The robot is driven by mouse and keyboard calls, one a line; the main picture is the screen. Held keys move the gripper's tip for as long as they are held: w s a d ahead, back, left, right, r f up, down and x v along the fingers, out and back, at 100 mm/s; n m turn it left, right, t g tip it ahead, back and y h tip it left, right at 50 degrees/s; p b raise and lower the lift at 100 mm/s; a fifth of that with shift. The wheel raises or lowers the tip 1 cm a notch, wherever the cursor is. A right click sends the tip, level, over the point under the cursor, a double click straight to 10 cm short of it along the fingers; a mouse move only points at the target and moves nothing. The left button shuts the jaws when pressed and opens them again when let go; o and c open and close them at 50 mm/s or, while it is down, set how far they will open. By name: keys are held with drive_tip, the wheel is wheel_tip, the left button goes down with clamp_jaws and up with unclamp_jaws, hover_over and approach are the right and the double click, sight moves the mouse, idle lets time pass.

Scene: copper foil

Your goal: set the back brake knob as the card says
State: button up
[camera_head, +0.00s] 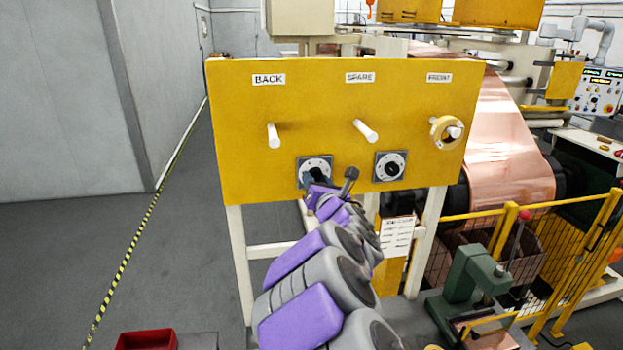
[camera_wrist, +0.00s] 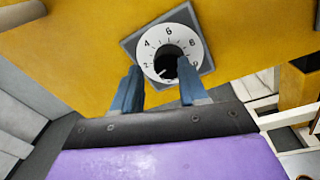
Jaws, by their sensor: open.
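The back brake knob (camera_wrist: 166,60) is a black knob in a white numbered dial (camera_wrist: 150,39) on a grey square plate. A pale mark shows at the knob's lower left; 4, 6 and 8 read along the dial's upper part. In the head view this dial (camera_head: 314,163) is the left one, below the BACK label (camera_head: 268,79), and my arm partly hides it. My gripper (camera_wrist: 160,70) is open, with its blue fingers on either side of the knob's lower part. I cannot tell whether they touch it. A white card (camera_head: 397,237) hangs below the panel; its writing is too small to read.
A yellow fence (camera_head: 500,232) and a green machine (camera_head: 470,275) stand right. Floor at left is open.

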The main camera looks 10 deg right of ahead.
drive_tip(key=shift+w+d+r, duration=0.1)
drive_tip(key=shift+d+r, duration=0.1)
drive_tip(key=shift+r, duration=0.05)
drive_tip(key=c, duration=0.4)
drive_tip(key=shift+d+r, duration=0.15)
drive_tip(key=shift+d, duration=0.25)
drive_tip(key=c, duration=0.5)
drive_tip(key=shift+w+r, duration=0.1)
drive_tip(key=shift+r, duration=0.05)
clamp_jaws()
drive_tip(key=shift+c, duration=1.5)
unclamp_jaws()
